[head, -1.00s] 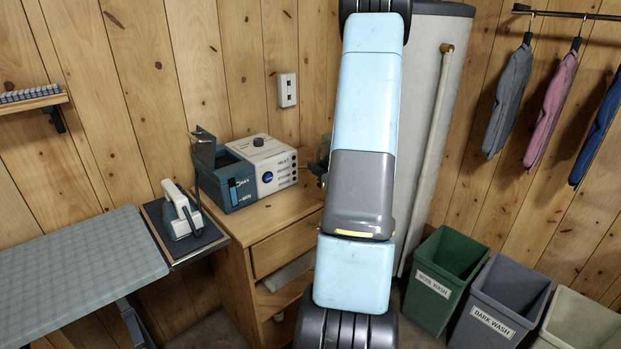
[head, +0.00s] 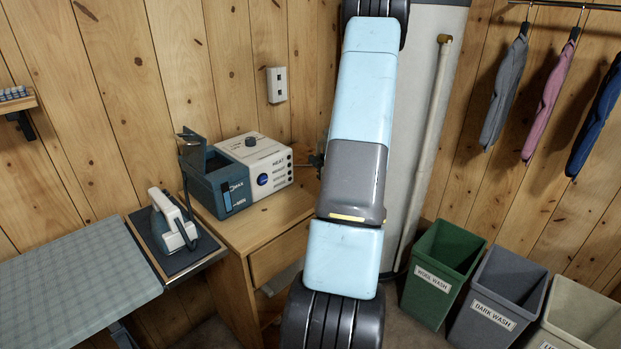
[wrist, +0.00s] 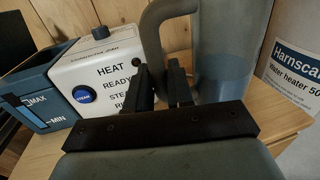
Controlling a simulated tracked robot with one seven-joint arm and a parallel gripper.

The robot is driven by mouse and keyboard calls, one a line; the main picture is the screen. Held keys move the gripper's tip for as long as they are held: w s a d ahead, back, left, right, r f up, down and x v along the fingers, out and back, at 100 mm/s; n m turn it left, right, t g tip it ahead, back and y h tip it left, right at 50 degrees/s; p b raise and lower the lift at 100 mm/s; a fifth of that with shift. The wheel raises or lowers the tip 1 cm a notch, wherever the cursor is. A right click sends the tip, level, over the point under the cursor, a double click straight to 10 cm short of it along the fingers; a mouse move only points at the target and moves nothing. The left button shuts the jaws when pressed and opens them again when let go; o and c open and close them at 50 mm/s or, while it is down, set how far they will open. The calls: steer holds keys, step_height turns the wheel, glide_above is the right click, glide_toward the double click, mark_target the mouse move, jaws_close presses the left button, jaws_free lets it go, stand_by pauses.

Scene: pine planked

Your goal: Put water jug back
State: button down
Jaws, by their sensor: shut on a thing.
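The water jug (wrist: 224,50) is a clear, greyish jug with some water low in it, upright in the wrist view. My gripper (wrist: 165,82) is shut on the jug's grey handle (wrist: 152,35). The jug's base is hidden behind my gripper, so I cannot tell whether it touches the wooden cabinet top. In the head view my arm hides the jug. The steam station (head: 240,175) stands on the cabinet, left of the jug. Its blue open tank (wrist: 42,98) bears MAX and MIN marks.
The wooden cabinet (head: 262,222) has an open shelf below. An iron (head: 172,220) rests on a pad beside the ironing board (head: 70,275). A water heater (head: 405,110) stands behind my arm. Wash bins (head: 440,270) stand at right, under hanging clothes (head: 550,95).

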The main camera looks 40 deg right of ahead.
steer(key=w+f, duration=0.1)
steer(key=f, duration=0.1)
steer(key=w+f, duration=0.4)
steer(key=shift+d, duration=0.35)
steer(key=shift+f, duration=1.5)
steer(key=c, duration=1)
jaws_free()
